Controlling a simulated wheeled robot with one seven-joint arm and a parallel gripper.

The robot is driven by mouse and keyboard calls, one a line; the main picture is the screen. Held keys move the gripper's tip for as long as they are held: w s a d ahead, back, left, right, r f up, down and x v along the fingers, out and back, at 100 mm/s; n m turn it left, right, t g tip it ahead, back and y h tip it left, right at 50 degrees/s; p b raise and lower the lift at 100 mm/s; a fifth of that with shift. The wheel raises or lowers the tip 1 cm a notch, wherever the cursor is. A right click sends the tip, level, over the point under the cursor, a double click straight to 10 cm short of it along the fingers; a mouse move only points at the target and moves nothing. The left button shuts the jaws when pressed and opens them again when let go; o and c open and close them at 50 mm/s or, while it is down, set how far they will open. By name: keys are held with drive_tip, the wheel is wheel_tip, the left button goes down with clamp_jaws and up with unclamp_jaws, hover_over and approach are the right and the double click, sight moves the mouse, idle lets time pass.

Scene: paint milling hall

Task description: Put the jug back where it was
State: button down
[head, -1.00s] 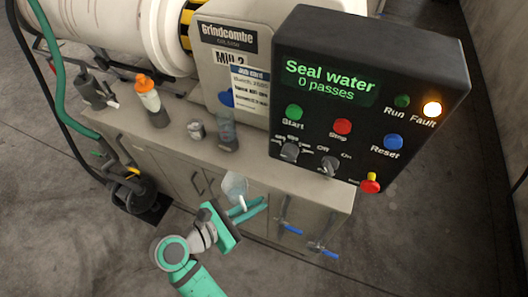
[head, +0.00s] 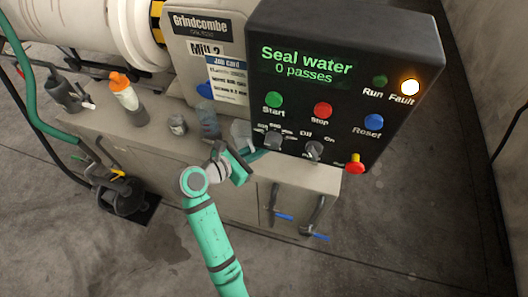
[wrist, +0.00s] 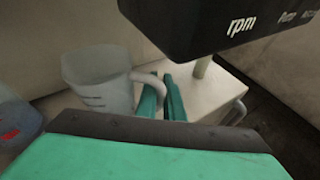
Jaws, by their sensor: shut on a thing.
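The jug (head: 241,133) is a translucent, pale measuring jug with graduation marks. It is upright at the bench's top, just left of the control panel. In the wrist view the jug (wrist: 98,85) is at the left, its handle toward my fingers. My gripper (head: 254,155) is shut on the jug's handle; its green fingers (wrist: 165,100) show in the wrist view. I cannot tell whether the jug's base touches the bench top (head: 150,140).
The control panel (head: 345,80) overhangs close to the jug and my fingers. Left of the jug stand a clear bluish container (head: 208,121), a small metal cup (head: 177,125) and an orange-capped bottle (head: 127,97). Blue-handled taps (head: 283,217) are on the bench's front.

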sight(264, 158)
drive_tip(key=w, duration=0.1)
drive_tip(key=w+d+f, duration=0.1)
drive_tip(key=shift+w, duration=0.35)
drive_tip(key=shift+w+f, duration=0.2)
drive_tip(key=shift+f, duration=2.85)
drive_tip(key=shift+f, duration=0.1)
drive_tip(key=c, duration=1.9)
unclamp_jaws()
drive_tip(key=shift+o, duration=0.2)
